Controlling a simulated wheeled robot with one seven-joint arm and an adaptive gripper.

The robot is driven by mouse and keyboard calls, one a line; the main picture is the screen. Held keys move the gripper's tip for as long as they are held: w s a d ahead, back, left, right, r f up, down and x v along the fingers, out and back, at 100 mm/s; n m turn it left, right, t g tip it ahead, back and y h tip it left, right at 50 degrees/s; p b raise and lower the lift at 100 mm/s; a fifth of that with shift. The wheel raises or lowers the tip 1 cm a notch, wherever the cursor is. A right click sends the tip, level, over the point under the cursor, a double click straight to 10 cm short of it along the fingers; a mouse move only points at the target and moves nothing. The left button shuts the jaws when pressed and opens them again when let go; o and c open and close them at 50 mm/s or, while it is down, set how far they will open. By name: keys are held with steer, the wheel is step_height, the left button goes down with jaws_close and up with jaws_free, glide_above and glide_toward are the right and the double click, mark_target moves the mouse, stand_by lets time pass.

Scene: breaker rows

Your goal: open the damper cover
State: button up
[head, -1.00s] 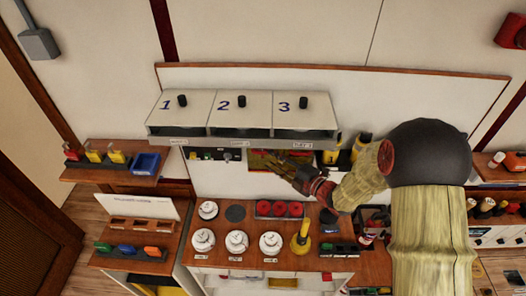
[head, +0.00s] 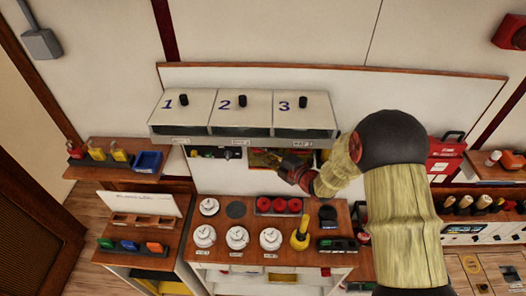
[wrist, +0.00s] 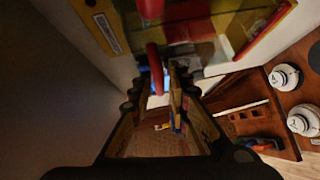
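What looks like the damper cover (head: 260,156), a red and yellow panel, sits on the wall below the numbered boxes 2 and 3. In the wrist view its see-through, red-and-yellow face (wrist: 205,35) fills the top right, and a red bar (wrist: 155,68) stands out near it. My gripper (head: 281,160) is in front of the panel and hides part of it. In the wrist view my gripper's fingers (wrist: 155,95) are apart, with the red bar near the gap between their tips. I cannot tell whether they touch it.
The boxes (head: 240,108) overhang the panel closely. Below is a wooden counter (head: 215,252) with white round devices (head: 237,237), red knobs (head: 278,205) and an upright yellow handle (head: 300,235). A small dark lever unit (head: 230,153) is left of the panel. A red case (head: 444,150) stands right.

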jaws_close()
steer(key=shift+s+f+b, duration=0.15)
steer(key=shift+f+b, duration=0.1)
steer(key=shift+b, duration=0.4)
